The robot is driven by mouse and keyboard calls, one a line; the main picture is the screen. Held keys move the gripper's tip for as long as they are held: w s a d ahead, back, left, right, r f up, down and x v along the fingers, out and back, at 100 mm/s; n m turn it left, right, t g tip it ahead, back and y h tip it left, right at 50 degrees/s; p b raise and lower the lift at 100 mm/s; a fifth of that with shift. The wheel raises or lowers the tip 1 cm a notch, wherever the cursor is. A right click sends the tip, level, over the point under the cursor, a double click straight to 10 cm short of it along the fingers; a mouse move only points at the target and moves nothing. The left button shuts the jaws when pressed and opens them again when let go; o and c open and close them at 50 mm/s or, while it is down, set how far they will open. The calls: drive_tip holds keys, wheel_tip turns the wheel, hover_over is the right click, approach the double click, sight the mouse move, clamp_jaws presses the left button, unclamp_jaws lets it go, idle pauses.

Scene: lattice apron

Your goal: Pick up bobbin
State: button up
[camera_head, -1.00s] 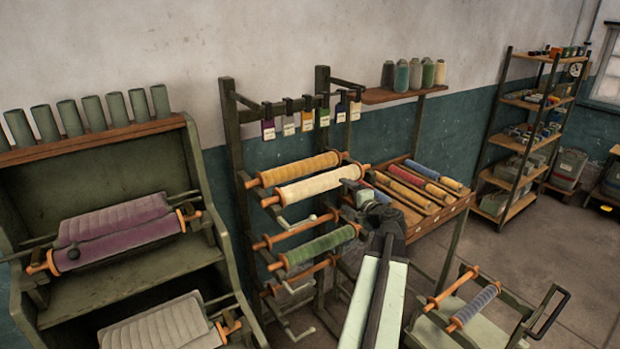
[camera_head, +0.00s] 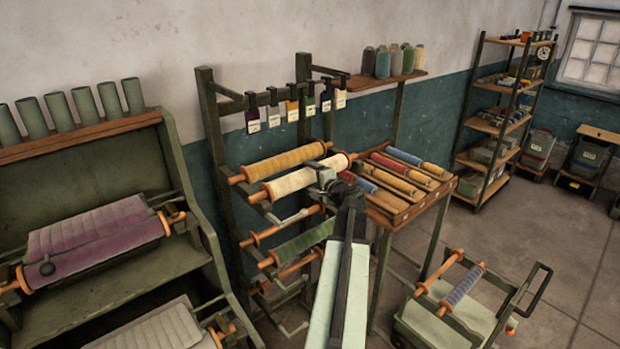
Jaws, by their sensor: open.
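Several bobbins with orange wooden ends are in view, and I cannot tell which one is meant. On the dark green rack are an ochre bobbin (camera_head: 285,162), a cream bobbin (camera_head: 293,183) just below it and a dark green bobbin (camera_head: 305,241) lower down. A blue-grey bobbin (camera_head: 461,288) lies across the low cart at right. My gripper (camera_head: 322,180) is open, just in front of the cream bobbin's right part as seen here. I cannot tell whether it touches. My arm hides part of the rack's right side and the green bobbin's right end.
A wooden bench (camera_head: 425,208) with several coloured rollers stands right of my arm. The low cart (camera_head: 405,325) stands on open floor. A green cabinet (camera_head: 185,180) with purple and grey rolls is at left. A tall shelf (camera_head: 490,123) stands at the back right.

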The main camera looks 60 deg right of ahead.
drive_tip(key=x, duration=0.3)
drive_tip(key=shift+f, duration=0.15)
clamp_jaws()
